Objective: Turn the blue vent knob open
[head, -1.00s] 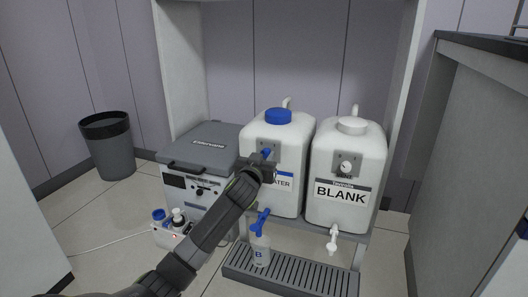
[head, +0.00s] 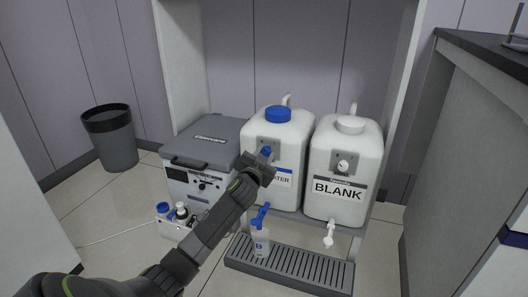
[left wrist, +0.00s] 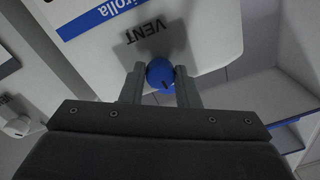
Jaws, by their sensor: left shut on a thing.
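The blue vent knob (head: 266,152) sits on a grey plate on the front of the white canister with the blue cap (head: 278,114). My left gripper (head: 262,163) is at the knob and partly covers the label below it. In the left wrist view, the blue knob (left wrist: 160,74) is between the two fingers of my left gripper (left wrist: 161,88), beside the word VENT on the plate. The fingers are shut on the knob. My right gripper is not in view.
A BLANK canister (head: 346,160) with a white knob stands to the right. Blue (head: 260,217) and white taps hang above a slotted drip tray (head: 290,272), where a small bottle (head: 261,243) stands. A grey-lidded box (head: 202,148) is left; a bin (head: 108,140) stands further left.

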